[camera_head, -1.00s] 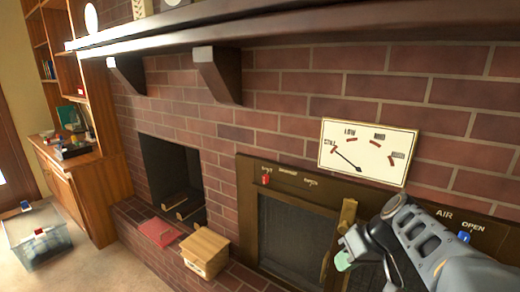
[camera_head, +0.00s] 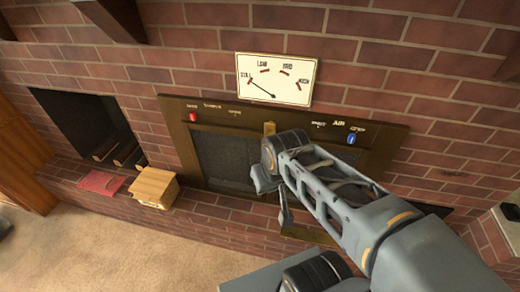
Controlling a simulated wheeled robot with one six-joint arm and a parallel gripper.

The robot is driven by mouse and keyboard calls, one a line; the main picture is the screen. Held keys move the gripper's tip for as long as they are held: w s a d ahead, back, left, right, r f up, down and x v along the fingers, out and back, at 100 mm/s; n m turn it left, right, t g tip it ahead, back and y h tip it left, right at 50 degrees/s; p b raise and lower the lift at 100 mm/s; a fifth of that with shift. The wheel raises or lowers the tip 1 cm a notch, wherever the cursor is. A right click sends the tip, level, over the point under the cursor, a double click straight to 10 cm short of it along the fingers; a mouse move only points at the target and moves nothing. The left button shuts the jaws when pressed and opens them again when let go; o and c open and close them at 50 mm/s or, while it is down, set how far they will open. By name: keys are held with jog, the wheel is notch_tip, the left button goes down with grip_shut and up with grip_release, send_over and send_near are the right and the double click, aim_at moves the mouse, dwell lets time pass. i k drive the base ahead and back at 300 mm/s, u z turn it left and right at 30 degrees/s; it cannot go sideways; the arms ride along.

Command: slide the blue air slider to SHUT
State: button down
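The blue air slider (camera_head: 351,139) sits at the right of the dark stove frame's top bar (camera_head: 224,113), just below the right-hand label, which reads OPEN in the earlier view. A small label that seems to read SHUT (camera_head: 318,125) is to its left, with AIR between them. My gripper (camera_head: 272,193) hangs in front of the stove doors, left of and below the slider and apart from it in the picture. My arm covers much of the right door. The fingertips are mostly hidden, so I cannot tell whether they are open.
A red slider (camera_head: 193,117) is at the bar's left. A dial (camera_head: 276,80) above has its needle near STILL. A brass handle (camera_head: 269,128) stands up behind my gripper. A wooden box (camera_head: 154,187) and red book (camera_head: 101,183) lie on the brick ledge. A mantel overhangs above.

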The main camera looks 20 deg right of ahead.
aim_at(351, 139)
jog(key=z, duration=1.4)
